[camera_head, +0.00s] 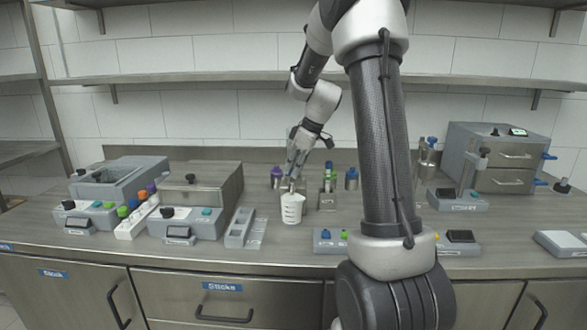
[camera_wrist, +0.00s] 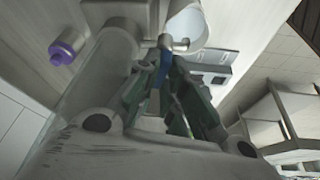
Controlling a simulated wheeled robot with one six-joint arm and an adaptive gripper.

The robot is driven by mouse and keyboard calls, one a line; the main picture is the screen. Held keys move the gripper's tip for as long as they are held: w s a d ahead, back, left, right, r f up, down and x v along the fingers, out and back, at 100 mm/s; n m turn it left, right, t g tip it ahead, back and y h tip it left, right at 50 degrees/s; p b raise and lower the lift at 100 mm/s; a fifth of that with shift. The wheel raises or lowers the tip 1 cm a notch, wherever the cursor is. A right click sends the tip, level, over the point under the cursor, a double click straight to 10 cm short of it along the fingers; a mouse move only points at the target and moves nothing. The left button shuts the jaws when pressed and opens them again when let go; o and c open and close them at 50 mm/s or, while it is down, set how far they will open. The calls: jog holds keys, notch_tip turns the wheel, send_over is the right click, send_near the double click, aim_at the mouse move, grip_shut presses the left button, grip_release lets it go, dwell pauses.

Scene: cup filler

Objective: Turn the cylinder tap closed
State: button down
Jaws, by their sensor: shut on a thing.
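In the wrist view the fingers of my gripper (camera_wrist: 168,95) are shut on a slim blue tap handle (camera_wrist: 164,70). A short grey spout (camera_wrist: 180,44) shows just beyond the handle, close to the mouth of a white cup (camera_wrist: 188,24). A grey upright body beside the handle may be the cylinder; I cannot tell for sure. In the head view my gripper (camera_head: 293,172) points down just above and behind the white cup (camera_head: 292,209), which stands upright on the counter. The tap and cylinder are mostly hidden behind my gripper there.
A purple-capped bottle (camera_head: 277,177) stands close left of my gripper; green-topped (camera_head: 329,176) and blue-topped (camera_head: 352,179) containers stand to its right. A grey slotted tray (camera_head: 240,229) lies left of the cup. Grey devices fill the counter's left; a drawer unit (camera_head: 500,157) stands right.

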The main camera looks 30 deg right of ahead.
dwell(0.3)
jog(key=c, duration=1.5)
grip_release()
jog(key=shift+v, duration=4.05)
jog(key=shift+d, duration=0.1)
